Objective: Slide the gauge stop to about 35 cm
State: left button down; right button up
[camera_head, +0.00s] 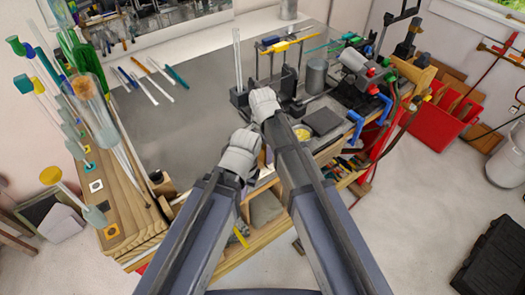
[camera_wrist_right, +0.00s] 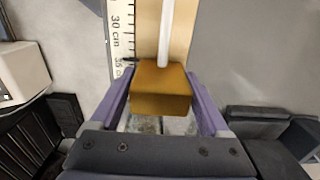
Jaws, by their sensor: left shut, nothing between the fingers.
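In the right wrist view the gauge stop, a brown block (camera_wrist_right: 160,90), sits between the two purple fingers of my right gripper (camera_wrist_right: 160,78), which press against its sides. A white glass rod (camera_wrist_right: 166,30) runs away from the block along a tan board (camera_wrist_right: 182,25). The scale (camera_wrist_right: 118,38) beside it shows 30 cm and 35 cm, and a short dark pointer at the block's far left corner lies close to the 35 cm label. In the head view my right gripper (camera_head: 264,103) is over the bench, its fingers hidden. My left gripper (camera_head: 240,154) is shut and empty below it.
The grey bench top (camera_head: 195,125) is mostly clear left of my arms. Several rods lie at its back left. A glass jar (camera_head: 95,110) holding rods stands at the left. A grey cylinder (camera_head: 316,76) and burner equipment (camera_head: 360,70) stand to the right.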

grip_shut()
dwell(0.4)
